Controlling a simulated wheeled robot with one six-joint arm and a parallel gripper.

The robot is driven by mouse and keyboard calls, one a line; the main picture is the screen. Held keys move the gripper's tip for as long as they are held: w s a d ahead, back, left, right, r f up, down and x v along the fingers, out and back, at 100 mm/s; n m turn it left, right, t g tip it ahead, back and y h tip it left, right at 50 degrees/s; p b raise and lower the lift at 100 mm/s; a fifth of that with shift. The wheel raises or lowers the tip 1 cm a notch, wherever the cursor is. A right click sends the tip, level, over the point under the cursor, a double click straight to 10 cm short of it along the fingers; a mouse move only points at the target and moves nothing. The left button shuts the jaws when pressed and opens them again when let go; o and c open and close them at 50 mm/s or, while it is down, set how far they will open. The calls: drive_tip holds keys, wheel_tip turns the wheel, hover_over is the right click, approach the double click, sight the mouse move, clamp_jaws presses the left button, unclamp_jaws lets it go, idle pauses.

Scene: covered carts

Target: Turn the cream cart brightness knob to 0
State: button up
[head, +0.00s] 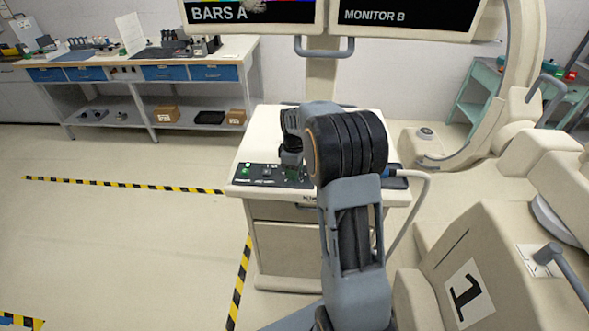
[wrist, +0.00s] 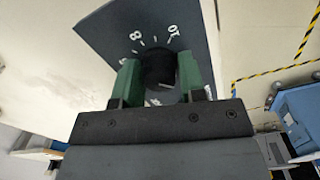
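The cream cart (head: 285,225) stands in the middle of the head view, with a dark control panel (head: 262,175) along its front top edge. In the wrist view a round black knob (wrist: 159,67) sits on the dark panel (wrist: 110,28), with a white scale around it; 8 and 10 are readable. Its pointer and name label cannot be made out. My gripper (wrist: 159,70) has one green finger on each side of the knob, with no clear gap to either. In the head view my gripper (head: 291,158) is over the panel, partly hidden by my arm.
Two monitors, BARS A (head: 250,12) and MONITOR B (head: 405,18), stand above the cart. A large cream machine (head: 480,260) fills the right side. A workbench (head: 150,70) is at the back left. The floor at left is open, with striped tape.

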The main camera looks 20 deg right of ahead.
drive_tip(key=o, duration=0.3)
drive_tip(key=shift+o, duration=0.2)
drive_tip(key=shift+r, duration=0.1)
wheel_tip(320, 180, up, 14)
idle(0.4)
idle(0.5)
